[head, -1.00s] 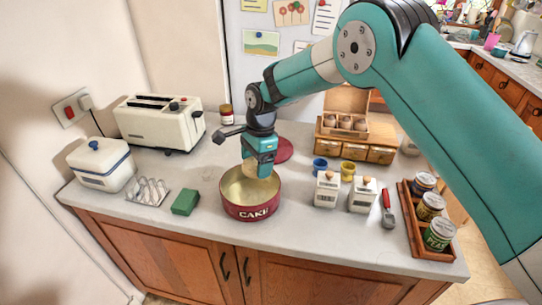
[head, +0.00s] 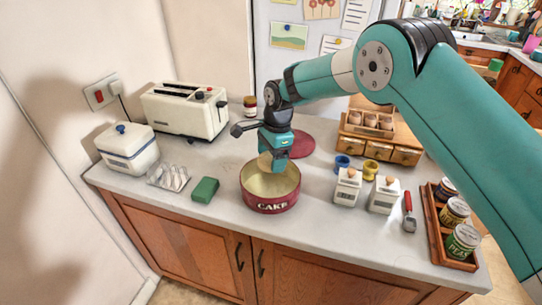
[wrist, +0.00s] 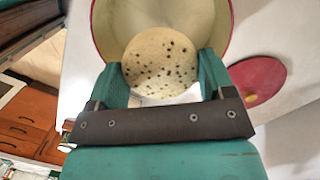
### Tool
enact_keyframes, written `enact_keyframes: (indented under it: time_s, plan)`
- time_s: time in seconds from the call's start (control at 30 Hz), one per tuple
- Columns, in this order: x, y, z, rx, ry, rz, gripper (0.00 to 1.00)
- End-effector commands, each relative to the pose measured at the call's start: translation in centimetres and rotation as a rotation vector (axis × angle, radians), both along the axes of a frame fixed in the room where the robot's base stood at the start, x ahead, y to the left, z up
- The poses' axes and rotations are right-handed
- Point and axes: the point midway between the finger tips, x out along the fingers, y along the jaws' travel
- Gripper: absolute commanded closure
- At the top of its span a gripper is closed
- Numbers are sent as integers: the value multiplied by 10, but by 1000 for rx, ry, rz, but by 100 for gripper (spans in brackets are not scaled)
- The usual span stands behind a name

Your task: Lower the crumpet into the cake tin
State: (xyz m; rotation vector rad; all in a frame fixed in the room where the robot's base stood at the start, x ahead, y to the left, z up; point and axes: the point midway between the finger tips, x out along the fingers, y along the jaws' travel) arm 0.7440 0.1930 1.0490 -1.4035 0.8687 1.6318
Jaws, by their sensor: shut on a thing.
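The crumpet (wrist: 160,62) is round and pale with dark holes in its top. My gripper (wrist: 165,80) is shut on it, one finger at each side. In the head view the crumpet (head: 265,161) shows only in part beside my gripper (head: 273,160), at the tin's mouth. The cake tin (head: 270,205) is round and dark red with a cream inside and the word CAKE on its front. I cannot tell how far below the rim the crumpet is. The tin's red lid (head: 301,144) lies behind it.
A green block (head: 205,190) and an egg tray (head: 169,177) are left of the tin. Two white canisters (head: 347,188) stand to its right, with blue and yellow cups behind. A toaster (head: 187,110) stands at the back left. The counter in front of the tin is clear.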

Motion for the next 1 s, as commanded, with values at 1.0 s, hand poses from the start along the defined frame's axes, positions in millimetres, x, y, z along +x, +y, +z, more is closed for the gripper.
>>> enact_keyframes:
  time_s: [1.0]
  plan:
    - [0, 0, -47, 0, 0, 0, 48]
